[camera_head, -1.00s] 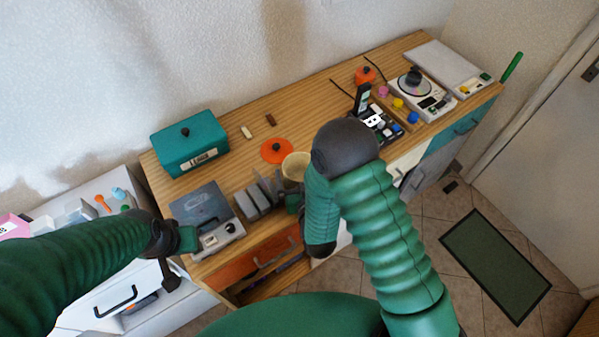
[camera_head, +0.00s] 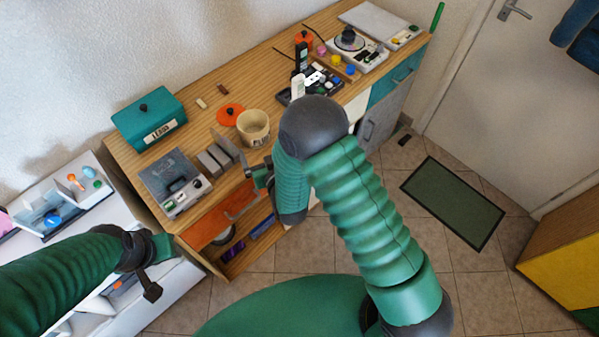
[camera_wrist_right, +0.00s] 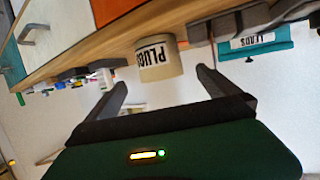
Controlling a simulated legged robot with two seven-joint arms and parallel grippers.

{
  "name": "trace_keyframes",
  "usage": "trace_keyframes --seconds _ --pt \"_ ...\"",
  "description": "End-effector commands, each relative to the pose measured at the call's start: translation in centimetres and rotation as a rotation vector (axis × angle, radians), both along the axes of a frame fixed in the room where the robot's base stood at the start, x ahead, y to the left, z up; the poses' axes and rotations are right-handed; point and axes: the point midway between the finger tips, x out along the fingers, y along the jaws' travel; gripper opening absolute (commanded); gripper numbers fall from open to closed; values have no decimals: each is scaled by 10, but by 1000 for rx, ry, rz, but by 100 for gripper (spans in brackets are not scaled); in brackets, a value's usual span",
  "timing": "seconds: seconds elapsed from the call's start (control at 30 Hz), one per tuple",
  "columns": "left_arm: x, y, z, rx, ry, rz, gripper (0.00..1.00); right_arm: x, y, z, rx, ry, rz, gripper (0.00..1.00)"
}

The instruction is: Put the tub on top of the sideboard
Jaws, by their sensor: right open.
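The cream tub (camera_head: 254,128), labelled PLUGS, stands upright on the wooden top of the sideboard (camera_head: 190,100), near its front edge. It also shows upside down in the right wrist view (camera_wrist_right: 158,60), resting against the wooden top. My right gripper (camera_head: 257,172) is open and empty just in front of the tub, with its fingers apart from it. Its spread fingers show in the wrist view (camera_wrist_right: 163,80), with the tub beyond their tips. My left gripper (camera_head: 158,268) hangs at the lower left, away from the tub; its opening is unclear.
An orange lid (camera_head: 230,114) and teal LEADS box (camera_head: 149,118) are behind the tub. Grey upright plates (camera_head: 215,157) and a grey device (camera_head: 175,183) stand left. A black tray (camera_head: 312,82) lies right. The floor (camera_head: 310,255) in front is clear.

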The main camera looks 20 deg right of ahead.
Motion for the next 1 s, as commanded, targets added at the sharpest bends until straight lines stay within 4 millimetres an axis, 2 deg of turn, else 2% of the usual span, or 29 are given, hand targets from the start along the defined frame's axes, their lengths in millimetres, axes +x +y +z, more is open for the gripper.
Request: trace_keyframes --seconds 0.07,0.17,0.27,0.4,0.5,0.6,0.7,1.0 --pt "0 0 0 0 0 0 36 0 -4 6 8 48 3 100" --pt "0 0 0 0 0 0 36 -13 -16 17 23 204 15 100" --pt "0 0 0 0 0 0 36 -53 -37 29 28 436 27 100" --pt "0 0 0 0 0 0 36 -139 -69 44 14 753 19 100" --pt "0 0 0 0 0 0 36 -192 -86 54 2 915 3 100" --pt "0 0 0 0 0 0 36 -221 -95 58 -5 1002 -8 100" --pt "0 0 0 0 0 0 36 -230 -97 59 -6 1030 -11 100" --pt "0 0 0 0 0 0 36 -229 -96 59 -7 1028 -10 100"
